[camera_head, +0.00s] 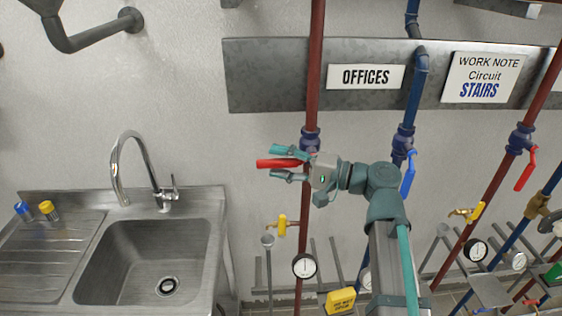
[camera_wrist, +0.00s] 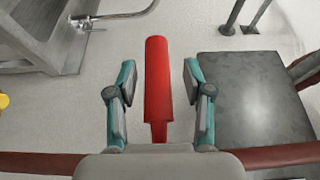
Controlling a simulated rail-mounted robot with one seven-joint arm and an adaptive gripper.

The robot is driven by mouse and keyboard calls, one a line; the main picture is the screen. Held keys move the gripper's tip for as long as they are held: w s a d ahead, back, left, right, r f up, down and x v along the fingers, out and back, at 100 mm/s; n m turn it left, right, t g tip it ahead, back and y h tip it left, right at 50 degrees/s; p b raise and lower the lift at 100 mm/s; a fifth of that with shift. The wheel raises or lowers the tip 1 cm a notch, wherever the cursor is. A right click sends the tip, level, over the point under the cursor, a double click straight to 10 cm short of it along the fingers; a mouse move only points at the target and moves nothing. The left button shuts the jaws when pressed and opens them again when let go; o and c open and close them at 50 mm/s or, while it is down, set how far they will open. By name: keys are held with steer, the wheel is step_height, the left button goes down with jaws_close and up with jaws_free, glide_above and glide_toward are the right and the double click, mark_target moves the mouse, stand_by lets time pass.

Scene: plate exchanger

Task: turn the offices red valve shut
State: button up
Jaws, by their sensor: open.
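The offices red valve's handle (camera_head: 277,163) sticks out to the left, crosswise to its upright red pipe (camera_head: 313,60), under the OFFICES sign (camera_head: 366,77). My gripper (camera_head: 282,161) is open around the handle, one finger above it and one below. In the wrist view the red handle (camera_wrist: 158,85) lies between the two spread fingers of my gripper (camera_wrist: 160,90), with a gap on each side. The valve body (camera_head: 310,138) shows just above my gripper; the handle's inner end is hidden by it.
A blue valve handle (camera_head: 408,175) hangs on the blue pipe close to my arm. A yellow valve (camera_head: 282,225) and a gauge (camera_head: 304,266) are below my gripper. A steel sink (camera_head: 150,225) stands at left. Another red handle (camera_head: 525,172) is at right.

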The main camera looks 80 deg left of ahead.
steer(key=shift+w+d, duration=0.1)
steer(key=v, duration=1.1)
steer(key=shift+w+d, duration=0.2)
steer(key=shift+w, duration=0.1)
